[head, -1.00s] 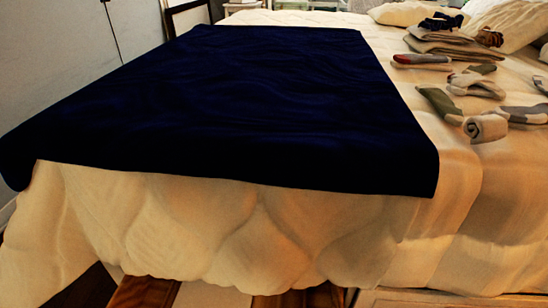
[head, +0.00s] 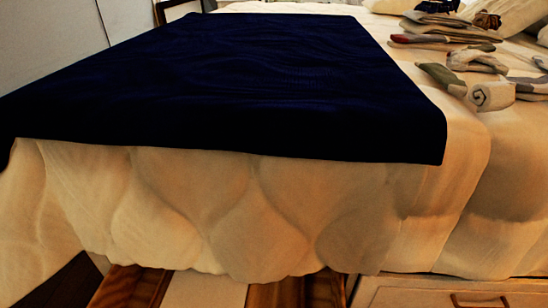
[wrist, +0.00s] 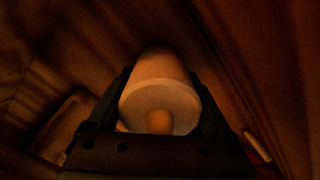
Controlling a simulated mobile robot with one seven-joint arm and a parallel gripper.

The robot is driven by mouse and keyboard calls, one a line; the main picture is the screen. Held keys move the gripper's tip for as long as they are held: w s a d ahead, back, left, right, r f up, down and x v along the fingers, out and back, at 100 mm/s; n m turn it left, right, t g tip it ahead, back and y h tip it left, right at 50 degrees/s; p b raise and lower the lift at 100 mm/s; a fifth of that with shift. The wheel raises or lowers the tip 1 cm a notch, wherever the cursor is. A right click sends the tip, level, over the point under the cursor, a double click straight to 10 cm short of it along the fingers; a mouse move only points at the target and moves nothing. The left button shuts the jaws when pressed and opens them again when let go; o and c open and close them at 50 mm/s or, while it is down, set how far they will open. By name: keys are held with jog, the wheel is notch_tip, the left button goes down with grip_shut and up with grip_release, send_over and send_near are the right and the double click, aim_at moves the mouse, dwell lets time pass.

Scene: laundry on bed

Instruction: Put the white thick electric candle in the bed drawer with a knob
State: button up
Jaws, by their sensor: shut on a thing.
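In the wrist view, a thick pale candle (wrist: 160,75) sits between the two dark fingers of my gripper (wrist: 160,98). My gripper is shut on it. Its round end with a small knob-like middle faces the camera, and its far end is in shadow. In the head view, a pale drawer front (head: 415,296) with a brown bar-like handle (head: 482,302) shows at the bottom right, under the bed. No round drawer knob can be made out. My gripper and the candle are outside the head view.
Dark wooden surfaces (wrist: 60,45) surround my gripper in the wrist view. The bed (head: 250,220) has a cream cover and dark blue blanket (head: 230,85). Folded clothes (head: 450,35) lie at the right. Wooden pieces (head: 130,287) flank a pale panel (head: 205,292) below the bed.

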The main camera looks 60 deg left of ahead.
jog(key=o, duration=1.3)
jog(key=shift+f, duration=0.1)
notch_tip(320, 180, up, 12)
jog(key=p, duration=0.8)
jog(key=shift+r+p, duration=0.2)
jog(key=shift+p, duration=0.1)
